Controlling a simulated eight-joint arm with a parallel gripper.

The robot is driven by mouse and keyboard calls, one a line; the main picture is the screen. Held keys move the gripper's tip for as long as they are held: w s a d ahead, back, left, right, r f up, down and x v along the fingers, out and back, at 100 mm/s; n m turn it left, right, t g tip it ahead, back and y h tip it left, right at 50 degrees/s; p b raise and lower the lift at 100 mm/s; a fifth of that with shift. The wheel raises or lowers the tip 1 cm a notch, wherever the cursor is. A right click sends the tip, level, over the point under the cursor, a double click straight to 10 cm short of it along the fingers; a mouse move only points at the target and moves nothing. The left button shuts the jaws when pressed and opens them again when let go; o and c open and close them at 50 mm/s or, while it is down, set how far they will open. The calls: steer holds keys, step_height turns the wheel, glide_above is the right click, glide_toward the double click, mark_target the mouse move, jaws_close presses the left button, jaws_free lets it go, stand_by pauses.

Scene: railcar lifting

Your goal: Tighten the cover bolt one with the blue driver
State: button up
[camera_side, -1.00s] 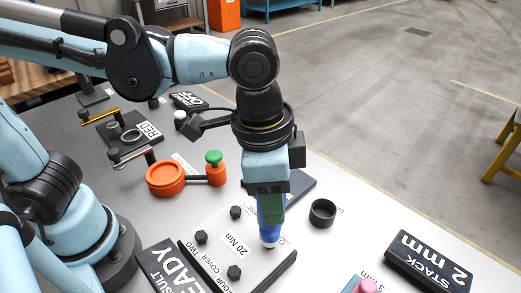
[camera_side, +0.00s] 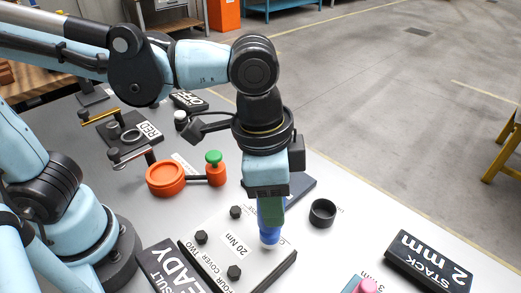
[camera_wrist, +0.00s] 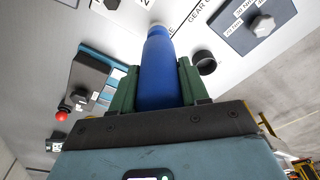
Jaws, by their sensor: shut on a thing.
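My gripper (camera_side: 270,210) points down over the grey cover plate (camera_side: 215,263), with its green fingers shut on the blue driver (camera_side: 269,236). The driver stands upright at the plate's right-hand corner, its pale tip low over the plate. The bolt under the tip is hidden, so I cannot tell whether they touch. Dark hex bolts show at the other corners: a back one (camera_side: 235,212), a left one (camera_side: 201,237) and a front one (camera_side: 234,272). In the wrist view the blue driver (camera_wrist: 168,75) sits between both green fingers (camera_wrist: 160,88).
A black ring (camera_side: 322,213) stands right of the driver. An orange dish (camera_side: 166,178) and a green-knobbed post (camera_side: 214,168) are behind left. The "STACK 2 mm" block (camera_side: 430,262) and a pink knob (camera_side: 367,286) are at front right. The table between ring and block is clear.

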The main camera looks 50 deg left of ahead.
steer(key=shift+f, duration=0.85)
stand_by(2.2)
steer(key=shift+r, duration=2.5)
